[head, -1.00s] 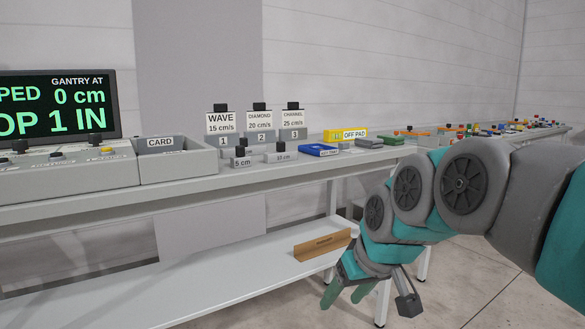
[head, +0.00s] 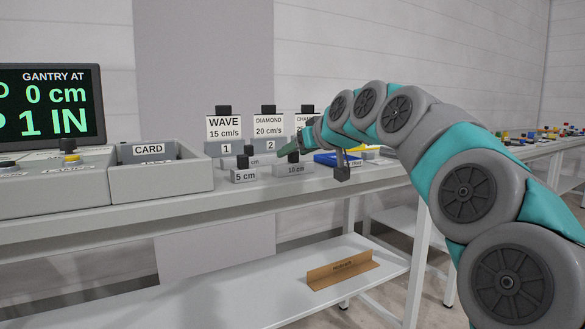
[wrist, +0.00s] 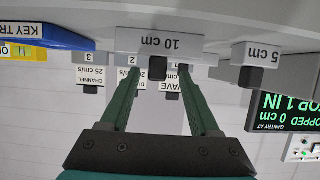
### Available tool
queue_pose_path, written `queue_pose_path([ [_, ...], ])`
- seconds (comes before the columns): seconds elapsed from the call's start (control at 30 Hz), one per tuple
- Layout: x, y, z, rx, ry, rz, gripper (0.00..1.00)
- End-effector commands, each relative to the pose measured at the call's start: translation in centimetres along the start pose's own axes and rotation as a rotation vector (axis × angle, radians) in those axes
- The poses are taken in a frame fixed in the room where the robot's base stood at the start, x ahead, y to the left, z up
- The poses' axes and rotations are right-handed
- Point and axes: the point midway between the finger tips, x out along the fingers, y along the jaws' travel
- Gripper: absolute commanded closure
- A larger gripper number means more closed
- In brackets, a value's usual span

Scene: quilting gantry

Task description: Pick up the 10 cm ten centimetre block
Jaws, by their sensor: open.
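The 10 cm block (head: 294,170) is a grey block with a black knob on top, standing on the grey bench. In the wrist view, which is upside down, the 10 cm block (wrist: 145,42) lies straight ahead of my gripper (wrist: 159,72). My two green fingers are apart, one on each side of the knob in that picture; whether they are level with it is unclear. In the head view my gripper (head: 290,147) is just above and behind the knob, partly hidden by my wrist. Nothing is held.
The 5 cm block (head: 244,176) stands just left. Behind are the card stands marked WAVE (head: 223,128), DIAMOND (head: 268,127) and CHANNEL. A blue key tray (head: 330,160) lies to the right. The card box (head: 165,180) and gantry display (head: 50,105) are further left.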

Motion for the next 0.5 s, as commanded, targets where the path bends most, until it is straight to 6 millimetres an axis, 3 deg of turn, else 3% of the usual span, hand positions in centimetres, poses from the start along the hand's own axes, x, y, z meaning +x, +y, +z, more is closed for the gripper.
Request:
queue_pose_path([
  [0.5, 5.2, 0.3, 0.2, 0.001, -0.002, 0.0, 0.38],
])
